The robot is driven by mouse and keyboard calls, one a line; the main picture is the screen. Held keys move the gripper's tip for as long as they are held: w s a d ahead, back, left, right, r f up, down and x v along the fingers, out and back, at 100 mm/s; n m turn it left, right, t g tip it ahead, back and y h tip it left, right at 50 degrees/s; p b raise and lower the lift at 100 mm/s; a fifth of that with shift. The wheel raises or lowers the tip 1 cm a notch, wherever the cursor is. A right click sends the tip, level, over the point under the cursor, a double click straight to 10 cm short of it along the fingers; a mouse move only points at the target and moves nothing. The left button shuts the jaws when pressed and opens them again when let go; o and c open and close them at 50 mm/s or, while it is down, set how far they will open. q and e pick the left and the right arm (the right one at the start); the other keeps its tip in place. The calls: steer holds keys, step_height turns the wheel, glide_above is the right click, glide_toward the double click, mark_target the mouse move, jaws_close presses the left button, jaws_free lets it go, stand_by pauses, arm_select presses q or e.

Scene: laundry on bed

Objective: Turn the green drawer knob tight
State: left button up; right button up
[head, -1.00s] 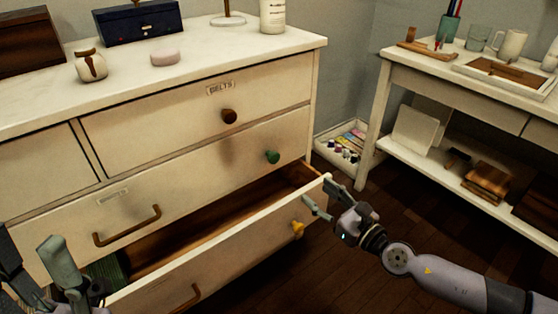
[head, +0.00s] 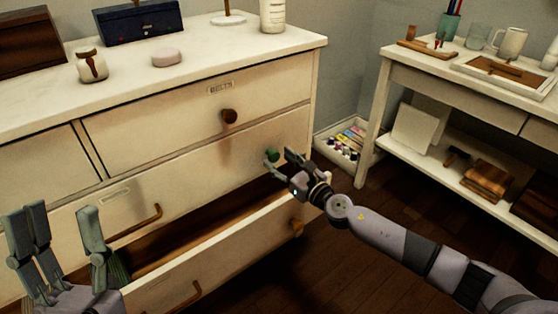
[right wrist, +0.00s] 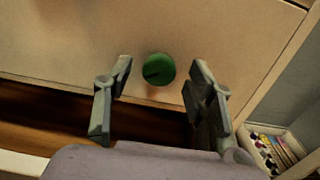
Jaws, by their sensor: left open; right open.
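The green knob (head: 271,155) sits on the right part of the middle drawer (head: 190,180) of the white dresser. My right gripper (head: 281,159) is open right by the knob, its fingers partly overlapping it in the head view. In the right wrist view the green knob (right wrist: 159,69) shows just beyond and between the two spread fingers (right wrist: 150,100), with nothing gripped; I cannot tell whether a finger touches it. My left gripper (head: 68,240) is open and empty at the lower left, in front of the dresser.
A brown knob (head: 229,116) is above. A tray of small bottles (head: 343,143) stands on the floor to the right, beside a white table (head: 450,70).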

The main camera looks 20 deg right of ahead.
steer(key=shift+w+a, duration=0.15)
steer(key=shift+w, duration=0.25)
steer(key=c, duration=1.1)
